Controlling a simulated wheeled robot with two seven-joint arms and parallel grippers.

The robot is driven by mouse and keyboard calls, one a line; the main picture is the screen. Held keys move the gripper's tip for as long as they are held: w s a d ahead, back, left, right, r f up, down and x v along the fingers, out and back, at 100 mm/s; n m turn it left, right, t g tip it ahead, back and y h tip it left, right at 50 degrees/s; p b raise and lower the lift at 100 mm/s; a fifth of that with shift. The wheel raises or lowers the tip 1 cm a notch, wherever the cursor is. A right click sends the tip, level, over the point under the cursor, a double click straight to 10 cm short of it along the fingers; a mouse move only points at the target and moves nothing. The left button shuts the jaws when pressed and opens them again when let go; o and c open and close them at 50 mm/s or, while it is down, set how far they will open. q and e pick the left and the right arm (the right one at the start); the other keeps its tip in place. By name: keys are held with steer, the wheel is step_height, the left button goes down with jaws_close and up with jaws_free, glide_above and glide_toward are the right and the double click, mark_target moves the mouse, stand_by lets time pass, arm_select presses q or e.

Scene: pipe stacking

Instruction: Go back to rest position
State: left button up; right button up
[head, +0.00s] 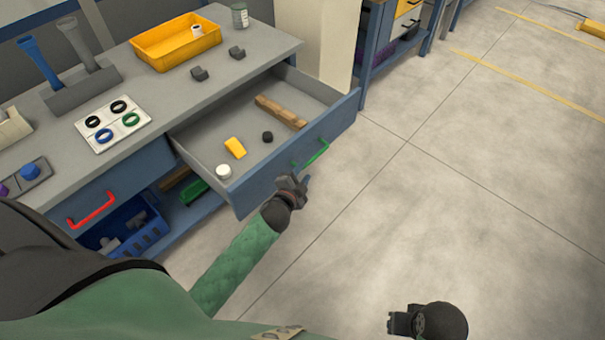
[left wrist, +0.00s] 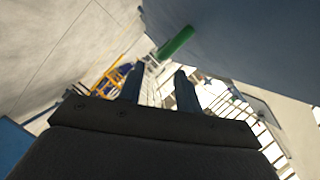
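The drawer with the green handle (head: 311,155) stands pulled out of the workbench. My left gripper (head: 299,184) is just in front of the drawer's blue front (head: 252,182), below and beside the handle. In the left wrist view its two fingers (left wrist: 161,88) are apart with nothing between them. The green handle (left wrist: 176,43) shows there beyond the fingertips, apart from them. My right gripper (head: 398,322) is at the bottom of the head view, over bare floor. Its fingers are too small and dark to tell whether they are open.
The open drawer holds a wooden piece (head: 281,113), a yellow block (head: 235,148), a black puck (head: 267,137) and a white cylinder (head: 224,172). The benchtop bears a yellow tray (head: 160,55) and a board with rings (head: 112,122).

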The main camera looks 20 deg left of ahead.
arm_select(q)
steer(key=s+d+n+g, duration=0.2)
steer(key=s+n+g, duration=0.3)
steer(key=s, duration=1.1)
steer(key=s+d+n+g, duration=0.3)
steer(key=s+g, duration=0.6)
steer(key=s, duration=0.8)
steer(key=shift+s+d+r+n, duration=0.15)
steer(key=shift+r+n, duration=0.05)
steer(key=shift+n, duration=1)
